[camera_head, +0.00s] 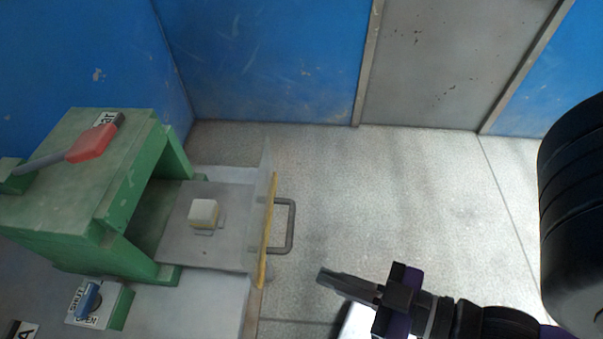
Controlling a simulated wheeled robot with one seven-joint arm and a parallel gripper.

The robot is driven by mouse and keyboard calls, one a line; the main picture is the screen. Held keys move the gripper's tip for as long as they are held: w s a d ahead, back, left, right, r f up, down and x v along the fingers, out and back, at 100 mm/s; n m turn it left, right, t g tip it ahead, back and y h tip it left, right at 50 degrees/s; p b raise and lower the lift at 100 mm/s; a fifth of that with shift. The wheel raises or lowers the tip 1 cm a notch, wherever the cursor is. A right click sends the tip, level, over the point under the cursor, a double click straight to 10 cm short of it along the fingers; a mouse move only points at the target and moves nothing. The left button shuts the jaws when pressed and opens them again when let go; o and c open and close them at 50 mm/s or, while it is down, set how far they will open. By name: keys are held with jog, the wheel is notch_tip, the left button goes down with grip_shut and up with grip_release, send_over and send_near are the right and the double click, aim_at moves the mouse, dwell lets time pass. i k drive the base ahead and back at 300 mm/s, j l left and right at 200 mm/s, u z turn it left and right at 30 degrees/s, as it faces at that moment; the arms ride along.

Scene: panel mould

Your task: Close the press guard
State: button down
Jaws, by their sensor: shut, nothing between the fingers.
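The green press (128,192) stands on a grey bench at the left, its opening facing right. The guard is an upright, partly clear panel with a yellow edge (267,232), standing apart from the press opening at the far end of a grey plate (178,238). A grey U-shaped handle (291,226) sticks out from its right side. A small pale block (203,213) sits on the plate between press and guard. My gripper (321,277) is shut and empty, to the lower right of the handle and apart from it.
A red-handled lever (91,143) is on top of the press. A blue switch (88,301) labelled SHUT and OPEN is on the bench at lower left. Blue walls and a grey door (455,60) stand behind. The floor (400,195) right of the handle is clear.

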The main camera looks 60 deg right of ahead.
aim_at(239, 242)
jog(key=z, duration=0.2)
jog(key=k+l+z, duration=0.1)
jog(key=k+l, duration=0.3)
jog(key=k+l+z, duration=0.1)
jog(key=k+l, duration=0.3)
jog(key=l, duration=0.25)
